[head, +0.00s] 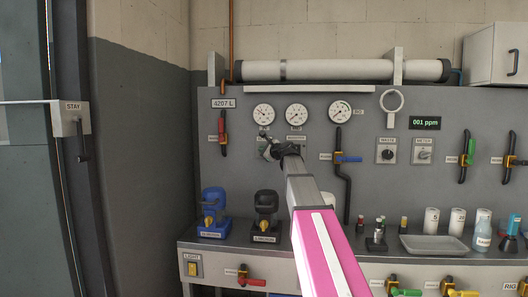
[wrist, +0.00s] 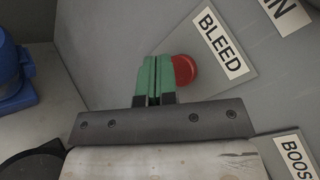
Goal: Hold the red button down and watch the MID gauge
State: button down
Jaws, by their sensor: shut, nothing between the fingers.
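The red button (wrist: 187,70) shows in the wrist view on a grey plate, beside a label reading BLEED (wrist: 222,43). My gripper (wrist: 155,75) is shut and empty. Its green fingertips overlap the button's left side in the picture; I cannot tell whether they press it or stand just in front. In the head view my gripper (head: 268,149) is at the panel below the gauges and hides the button. Three round white gauges hang there: a left one (head: 263,114), a middle one (head: 297,115) and a right one (head: 340,111). Their lettering is too small to read.
A blue-topped unit (head: 213,213) and a black one (head: 265,216) stand on the bench to the left of my arm. A display reads 001 ppm (head: 424,123).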

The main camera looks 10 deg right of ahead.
jog(key=shift+w+d, duration=0.1)
jog(key=shift+w, duration=0.1)
jog(key=shift+w, duration=0.25)
jog(key=shift+w+d, duration=0.25)
jog(key=shift+w, duration=0.25)
dwell(2.9)
dwell(0.5)
jog(key=shift+s+a, duration=0.3)
jog(key=shift+s, duration=0.65)
jog(key=shift+s, duration=0.1)
jog(key=s, duration=0.1)
jog(key=s+a, duration=0.1)
jog(key=s, duration=0.2)
jog(key=shift+s+a, duration=0.3)
